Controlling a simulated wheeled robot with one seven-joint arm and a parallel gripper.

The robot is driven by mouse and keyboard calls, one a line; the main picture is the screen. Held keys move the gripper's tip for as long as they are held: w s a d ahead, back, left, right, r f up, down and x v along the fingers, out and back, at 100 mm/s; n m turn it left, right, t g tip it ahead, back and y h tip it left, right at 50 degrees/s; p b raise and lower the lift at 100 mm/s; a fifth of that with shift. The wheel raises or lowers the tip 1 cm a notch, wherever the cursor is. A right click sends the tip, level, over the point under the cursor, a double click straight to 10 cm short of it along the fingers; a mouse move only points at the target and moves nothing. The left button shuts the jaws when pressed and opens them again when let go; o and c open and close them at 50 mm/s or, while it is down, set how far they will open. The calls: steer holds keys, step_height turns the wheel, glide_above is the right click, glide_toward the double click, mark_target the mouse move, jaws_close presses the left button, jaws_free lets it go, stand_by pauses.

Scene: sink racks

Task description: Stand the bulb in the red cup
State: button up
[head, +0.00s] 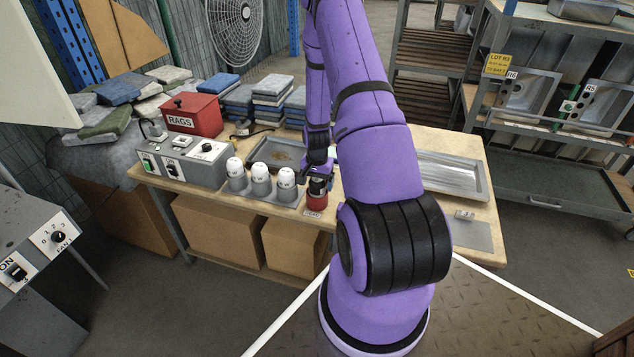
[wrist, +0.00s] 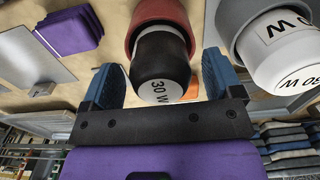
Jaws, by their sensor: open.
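The red cup (head: 316,201) stands at the front edge of the workbench, right of a row of grey cups. A bulb with a black body (wrist: 160,62) and a white end marked 30 W has its other end inside the red cup (wrist: 158,12), and it looks upright. The bulb (head: 318,186) shows dark above the red rim in the head view. My gripper (wrist: 160,75) is open, with one blue finger on each side of the bulb and a visible gap to both. In the head view my gripper (head: 319,171) is over the cup, partly hidden by my arm.
White bulbs (head: 286,177) stand in grey cups (head: 261,187) close to the left; one grey cup (wrist: 226,12) is very near my finger. A grey tray (head: 262,152) lies behind, a switch box (head: 196,163) and red RAGS box (head: 192,115) farther left.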

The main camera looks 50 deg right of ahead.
step_height(320, 180, up, 13)
steer(key=a+r+n+t, duration=0.1)
steer(key=a+r+n, duration=0.2)
steer(key=a+r, duration=0.7)
steer(key=a+r+n+t, duration=0.1)
steer(key=a+r+n, duration=0.2)
steer(key=a+r, duration=0.75)
steer(key=s+a+r+n+t, duration=0.1)
steer(key=s+a+r+n, duration=0.2)
steer(key=s+a+r, duration=0.2)
steer(key=s+a+r+n+t, duration=0.2)
steer(key=s+a+r+n, duration=0.2)
steer(key=s+r, duration=0.6)
steer(key=shift+s+a+r+n, duration=0.35)
steer(key=shift+s+a, duration=0.35)
steer(key=shift+s, duration=1.15)
